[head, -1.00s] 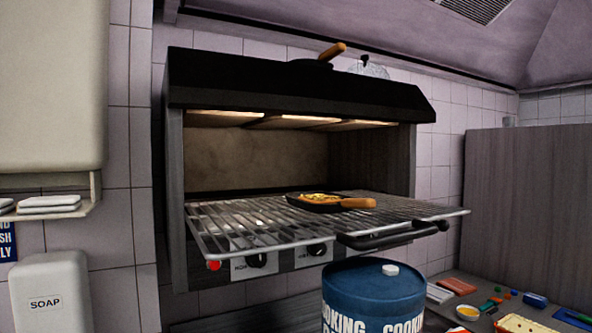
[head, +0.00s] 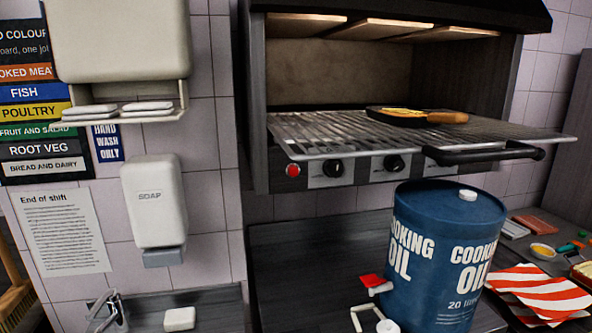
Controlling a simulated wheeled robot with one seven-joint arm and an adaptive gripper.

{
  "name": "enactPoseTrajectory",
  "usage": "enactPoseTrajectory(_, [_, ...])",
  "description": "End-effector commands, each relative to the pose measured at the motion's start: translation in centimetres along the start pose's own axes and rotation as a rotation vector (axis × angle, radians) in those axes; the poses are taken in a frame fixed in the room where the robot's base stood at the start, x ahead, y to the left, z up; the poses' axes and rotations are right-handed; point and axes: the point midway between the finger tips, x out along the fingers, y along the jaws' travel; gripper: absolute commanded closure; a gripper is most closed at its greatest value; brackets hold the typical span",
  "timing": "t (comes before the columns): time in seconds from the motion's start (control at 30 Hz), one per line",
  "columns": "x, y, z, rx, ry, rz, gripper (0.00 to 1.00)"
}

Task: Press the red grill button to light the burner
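The red grill button (head: 293,170) is a small round red knob at the left end of the grill's front panel, below the wire rack. Two black dials (head: 333,168) sit to its right on the same panel. The grill (head: 257,100) is a dark open-fronted unit on the tiled wall, with pale strips under its hood. A pan (head: 398,119) with food in it and a wooden handle rests on the rack (head: 310,133). My gripper is not in the head view, so its state does not show.
A blue cooking oil drum (head: 440,222) with a red-handled tap stands below the rack's right side. The black rack handle (head: 480,156) juts forward above it. A soap dispenser (head: 154,205) hangs left of the grill. The dark counter (head: 310,262) is clear left of the drum.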

Motion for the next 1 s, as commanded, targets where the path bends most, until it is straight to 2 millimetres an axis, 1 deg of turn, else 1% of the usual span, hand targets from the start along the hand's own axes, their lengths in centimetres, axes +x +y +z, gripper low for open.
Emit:
enactPoseTrajectory(0.37, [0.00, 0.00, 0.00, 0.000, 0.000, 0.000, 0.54])
enactPoseTrajectory(0.4, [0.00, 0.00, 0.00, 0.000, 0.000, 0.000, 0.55])
enactPoseTrajectory(1.0, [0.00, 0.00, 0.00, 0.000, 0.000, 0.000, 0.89])
